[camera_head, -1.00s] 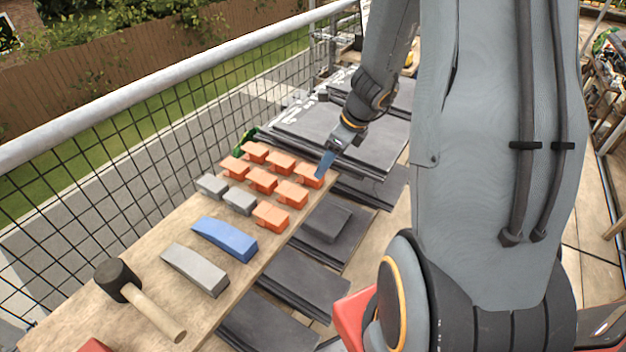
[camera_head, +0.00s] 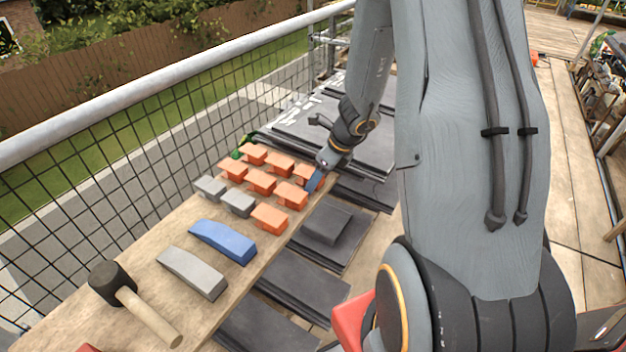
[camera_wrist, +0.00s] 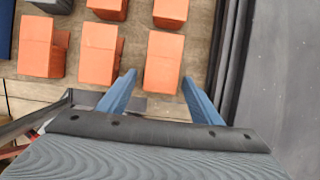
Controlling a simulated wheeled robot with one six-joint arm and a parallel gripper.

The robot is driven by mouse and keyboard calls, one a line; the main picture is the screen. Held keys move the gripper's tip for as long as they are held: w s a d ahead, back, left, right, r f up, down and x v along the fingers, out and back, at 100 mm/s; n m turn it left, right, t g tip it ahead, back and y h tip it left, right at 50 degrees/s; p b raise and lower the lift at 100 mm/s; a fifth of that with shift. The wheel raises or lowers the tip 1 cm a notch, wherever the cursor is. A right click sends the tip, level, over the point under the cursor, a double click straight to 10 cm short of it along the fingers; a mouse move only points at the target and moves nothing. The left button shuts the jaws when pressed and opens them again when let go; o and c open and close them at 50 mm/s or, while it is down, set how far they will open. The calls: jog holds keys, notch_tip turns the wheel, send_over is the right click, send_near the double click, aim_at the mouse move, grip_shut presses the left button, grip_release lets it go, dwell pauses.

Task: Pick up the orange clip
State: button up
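Several orange clips (camera_head: 262,182) lie in rows on a wooden plank. One orange clip (camera_wrist: 163,58) at the end of its row lies ahead of and between the blue fingertips of my gripper (camera_wrist: 158,77) in the wrist view. My gripper is open, with no clip held. In the head view my gripper (camera_head: 315,181) is low over the plank's right edge and partly hides that clip. Another orange clip (camera_wrist: 99,52) lies just left of the left finger. I cannot tell whether the fingers touch the clip.
Grey clips (camera_head: 237,202), a blue block (camera_head: 222,241), a grey block (camera_head: 192,272) and a mallet (camera_head: 138,303) share the plank (camera_head: 90,335). Dark tiles (camera_head: 327,222) lie stacked to its right. A mesh guardrail (camera_head: 120,150) runs along the left.

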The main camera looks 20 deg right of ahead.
jog(key=c, duration=1.3)
notch_tip(320, 180, up, 10)
jog(key=p, duration=0.3)
jog(key=o, duration=0.6)
grip_shut()
